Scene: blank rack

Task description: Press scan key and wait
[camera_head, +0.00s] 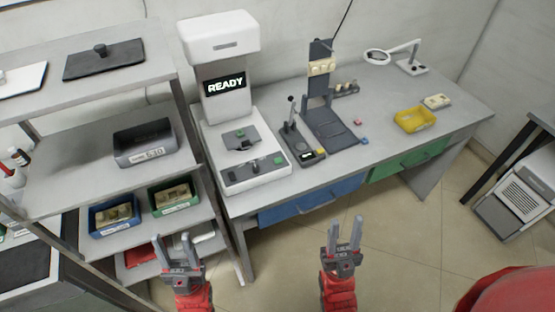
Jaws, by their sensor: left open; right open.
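A white scanning machine (221,50) stands at the left end of the grey workbench. The front panel of the base has a green key (279,161) at the right and a small dark control at the left. My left gripper (174,241) is open and empty, in front of the shelf rack and below the bench top. My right gripper (345,233) is open and empty, in front of the blue drawer. Both are apart from the machine.
A dark lever device (301,146) and an upright fixture (328,122) stand right of the machine. A yellow tray (414,120) and a magnifier lamp (411,67) are further right. The shelf rack (84,157) at left holds bins. Floor in front of the bench is clear.

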